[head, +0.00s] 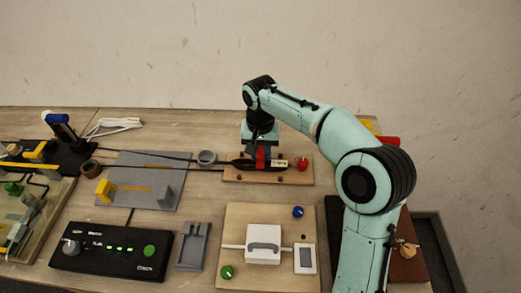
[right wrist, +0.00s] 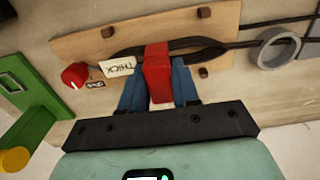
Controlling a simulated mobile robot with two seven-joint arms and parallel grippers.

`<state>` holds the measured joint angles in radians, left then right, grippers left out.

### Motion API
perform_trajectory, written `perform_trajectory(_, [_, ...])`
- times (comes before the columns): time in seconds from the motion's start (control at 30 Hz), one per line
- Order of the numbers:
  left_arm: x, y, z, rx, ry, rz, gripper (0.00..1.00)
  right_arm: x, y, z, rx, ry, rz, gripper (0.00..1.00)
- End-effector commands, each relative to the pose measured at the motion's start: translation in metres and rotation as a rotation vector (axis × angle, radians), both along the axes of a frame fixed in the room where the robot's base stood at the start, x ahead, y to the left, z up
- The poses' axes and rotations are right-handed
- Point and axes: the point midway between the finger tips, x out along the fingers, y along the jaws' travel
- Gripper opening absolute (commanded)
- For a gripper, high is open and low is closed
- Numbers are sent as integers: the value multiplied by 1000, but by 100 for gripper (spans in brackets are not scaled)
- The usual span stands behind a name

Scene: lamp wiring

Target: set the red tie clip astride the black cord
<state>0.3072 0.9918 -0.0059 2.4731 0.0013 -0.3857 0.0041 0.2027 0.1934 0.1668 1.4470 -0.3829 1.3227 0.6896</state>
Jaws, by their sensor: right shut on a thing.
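The red tie clip (head: 260,159) is between the blue fingers of my right gripper (head: 262,150), over the small wooden board at the back. In the right wrist view the red clip (right wrist: 157,72) stands between the fingers of the right gripper (right wrist: 158,82), which is shut on it. The black cord (right wrist: 205,48) spreads into a flattened loop on the board, and the clip's far end overlaps it. I cannot tell whether the clip's legs straddle the cord or hang above it. In the head view the black cord (head: 200,169) runs in from the left. My left gripper is out of view.
The wooden board (head: 235,179) carries a red knob (head: 302,164) and a "THICK" label (right wrist: 117,66). A grey ring (head: 206,157) stands beside its left end. A grey plate (head: 150,200), a black switch box (head: 110,252) and a board with a white handled block (head: 264,244) lie nearer.

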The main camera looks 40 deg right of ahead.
Motion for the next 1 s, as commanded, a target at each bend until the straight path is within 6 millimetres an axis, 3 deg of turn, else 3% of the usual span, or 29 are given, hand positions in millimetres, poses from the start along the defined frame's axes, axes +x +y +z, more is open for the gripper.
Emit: perform_trajectory(1.0, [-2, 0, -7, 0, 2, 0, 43, 0, 1, -14, 0, 0, 1, 1])
